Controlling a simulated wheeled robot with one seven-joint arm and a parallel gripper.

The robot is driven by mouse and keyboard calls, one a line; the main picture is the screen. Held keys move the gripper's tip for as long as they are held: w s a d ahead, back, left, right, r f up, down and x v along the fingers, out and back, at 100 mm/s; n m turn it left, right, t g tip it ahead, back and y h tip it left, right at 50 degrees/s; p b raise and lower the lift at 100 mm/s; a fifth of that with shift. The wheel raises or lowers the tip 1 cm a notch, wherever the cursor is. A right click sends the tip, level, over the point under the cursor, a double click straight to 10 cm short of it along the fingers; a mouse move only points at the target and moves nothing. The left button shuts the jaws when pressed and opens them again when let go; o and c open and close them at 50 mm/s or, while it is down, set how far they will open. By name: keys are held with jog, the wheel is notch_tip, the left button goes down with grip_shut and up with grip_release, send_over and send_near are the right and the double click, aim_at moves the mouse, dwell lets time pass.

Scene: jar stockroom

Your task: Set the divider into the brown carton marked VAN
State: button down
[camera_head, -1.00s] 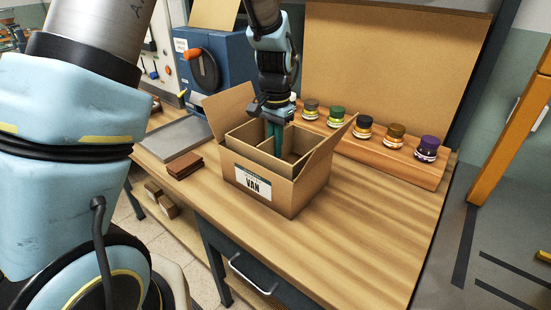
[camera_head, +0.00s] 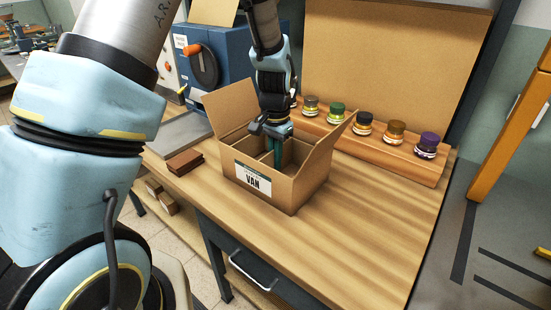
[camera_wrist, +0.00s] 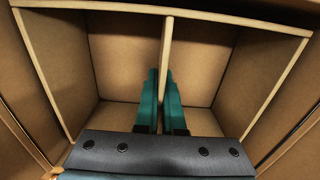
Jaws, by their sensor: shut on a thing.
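The brown carton marked VAN (camera_head: 285,193) stands open on the wooden bench, its label facing front and its flaps raised. My gripper (camera_head: 275,152) points down into the carton opening. In the wrist view, the teal fingers (camera_wrist: 160,105) are shut on the cardboard divider (camera_wrist: 167,45), one on each side of its middle panel. The divider stands upright within the carton walls, with open space on both sides of the panel. Its lower edge is partly hidden by the fingers, so I cannot tell whether it rests on the carton floor.
Several lidded jars (camera_head: 364,124) stand on a wooden riser (camera_head: 390,153) behind and right of the carton. Small brown blocks (camera_head: 185,162) and a grey tray (camera_head: 182,135) lie to the left. A blue machine (camera_head: 222,70) stands behind. The bench front right is clear.

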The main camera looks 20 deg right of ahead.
jog(key=c, duration=1)
grip_release()
jog(key=shift+f, duration=0.1)
notch_tip(320, 180, up, 13)
jog(key=shift+r+b, duration=0.1)
jog(key=shift+b, duration=0.45)
jog(key=s+a+f+n, duration=0.1)
jog(key=a+n, duration=0.2)
jog(key=a, duration=0.7)
jog(key=s+a+f+n+t, duration=0.1)
jog(key=a+n, duration=0.3)
jog(key=a, duration=0.6)
jog(key=s+a+f+n, duration=0.1)
jog(key=a+n, duration=0.3)
jog(key=a, duration=0.6)
jog(key=shift+s+a+f+t, duration=0.15)
jog(key=shift+s+t, duration=0.15)
jog(key=shift+s, duration=0.2)
